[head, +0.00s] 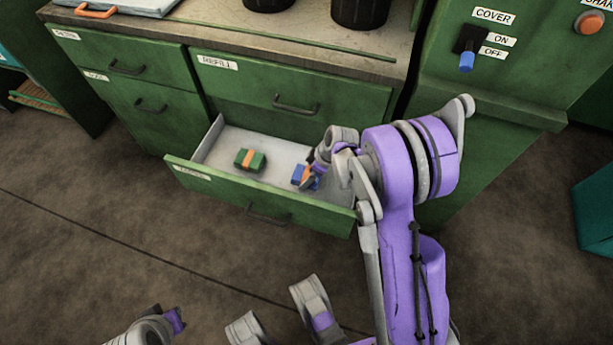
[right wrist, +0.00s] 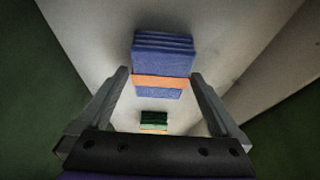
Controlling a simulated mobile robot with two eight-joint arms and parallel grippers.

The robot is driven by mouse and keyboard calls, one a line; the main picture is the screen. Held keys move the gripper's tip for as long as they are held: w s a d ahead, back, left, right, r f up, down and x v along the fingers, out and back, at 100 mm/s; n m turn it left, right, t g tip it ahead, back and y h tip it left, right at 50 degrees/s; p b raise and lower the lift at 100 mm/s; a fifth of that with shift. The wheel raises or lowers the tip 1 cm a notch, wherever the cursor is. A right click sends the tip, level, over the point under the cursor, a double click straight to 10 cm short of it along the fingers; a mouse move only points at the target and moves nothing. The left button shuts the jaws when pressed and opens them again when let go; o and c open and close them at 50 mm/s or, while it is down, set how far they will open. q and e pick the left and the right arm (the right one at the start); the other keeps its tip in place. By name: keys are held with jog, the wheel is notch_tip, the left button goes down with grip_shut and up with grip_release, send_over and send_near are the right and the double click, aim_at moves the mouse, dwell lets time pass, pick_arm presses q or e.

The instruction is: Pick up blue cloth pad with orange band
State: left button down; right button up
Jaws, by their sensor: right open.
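The blue cloth pad with an orange band (head: 299,175) lies in the open drawer (head: 187,179), toward its right end. In the right wrist view the blue pad (right wrist: 163,52) sits between and just beyond the fingers, with its orange band across its lower part. My right gripper (head: 312,180) is inside the drawer at the pad, partly hiding it. In the right wrist view my right gripper (right wrist: 160,90) is open, with a finger on each side of the pad's band. Whether the fingers touch the pad, I cannot tell. My left gripper is not clearly in view.
A green pad with an orange band (head: 250,160) lies in the drawer to the left; it also shows in the right wrist view (right wrist: 154,119). The drawer walls are close around my right gripper. The green cabinet (head: 310,98) stands behind. The floor in front is clear.

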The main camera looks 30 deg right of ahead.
jog(key=shift+f, duration=0.1)
dwell(0.3)
jog(key=c, duration=1.2)
jog(key=shift+r, duration=0.45)
notch_tip(320, 180, up, 10)
jog(key=p, duration=0.3)
jog(key=shift+f, duration=0.2)
